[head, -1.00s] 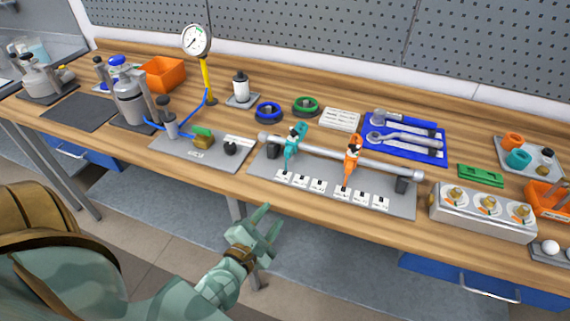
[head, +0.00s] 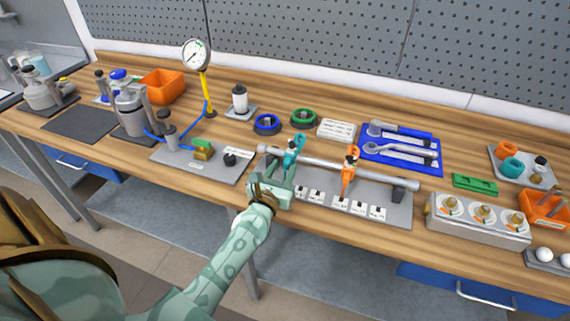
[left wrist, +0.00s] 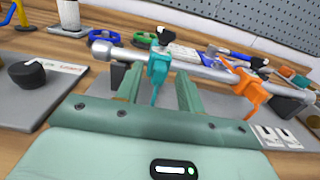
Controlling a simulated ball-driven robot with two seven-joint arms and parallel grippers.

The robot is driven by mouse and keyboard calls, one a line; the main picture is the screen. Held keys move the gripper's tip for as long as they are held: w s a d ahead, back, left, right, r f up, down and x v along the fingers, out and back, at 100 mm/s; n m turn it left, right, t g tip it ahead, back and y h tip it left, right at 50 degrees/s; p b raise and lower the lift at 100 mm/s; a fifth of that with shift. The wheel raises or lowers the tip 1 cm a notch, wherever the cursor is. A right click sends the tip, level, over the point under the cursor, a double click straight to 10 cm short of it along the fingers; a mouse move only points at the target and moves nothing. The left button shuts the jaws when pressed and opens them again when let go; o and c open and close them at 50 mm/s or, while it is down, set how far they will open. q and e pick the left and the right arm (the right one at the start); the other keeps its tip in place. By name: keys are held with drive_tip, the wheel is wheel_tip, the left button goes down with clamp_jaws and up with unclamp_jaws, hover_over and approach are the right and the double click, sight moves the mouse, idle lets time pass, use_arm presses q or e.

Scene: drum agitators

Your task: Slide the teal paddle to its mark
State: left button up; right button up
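The teal paddle (head: 294,150) hangs on the left part of a grey horizontal bar (head: 326,165), above a grey plate (head: 399,214). It also shows in the left wrist view (left wrist: 158,68). My left gripper (head: 278,162) is at the plate's front left. Its two fingers are apart, with the teal paddle's lower end between or just beyond them; contact cannot be told. An orange paddle (head: 349,169) hangs further right on the bar. White marked tiles (head: 341,203) line the plate's front; my gripper hides the leftmost ones. My right gripper is not in view.
A plate with a black knob (head: 230,159) lies left of the bar. A box with several brass fittings (head: 480,220) stands right of it. Behind are blue (head: 267,124) and green (head: 303,118) rings and a blue wrench tray (head: 433,170).

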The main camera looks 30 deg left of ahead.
sight(295, 149)
use_arm(q)
drive_tip(key=shift+x, duration=1.15)
drive_tip(key=shift+c, duration=0.4)
